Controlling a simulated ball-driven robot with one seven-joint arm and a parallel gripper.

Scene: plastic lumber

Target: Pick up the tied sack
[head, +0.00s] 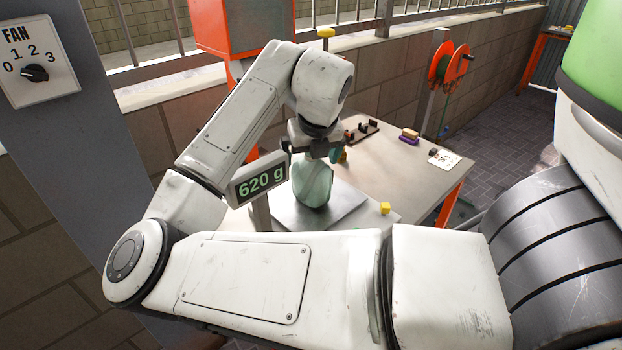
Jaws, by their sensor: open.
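The tied sack (312,182) is a pale green, rounded bag standing upright on the metal plate of a scale (347,205). The scale's display (262,179) reads 620 g in green digits. My gripper (319,152) points down from the arm's end, right at the top of the sack. Its dark jaws are open, one to each side of the sack's upper end. The sack's neck is mostly hidden by the gripper, and I cannot tell whether the jaws touch it.
The scale stands on a grey table (400,180) with orange legs. A dark rack (361,130), a small block stack (409,137) and a white card (445,159) lie farther back. An orange reel (447,66) stands behind.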

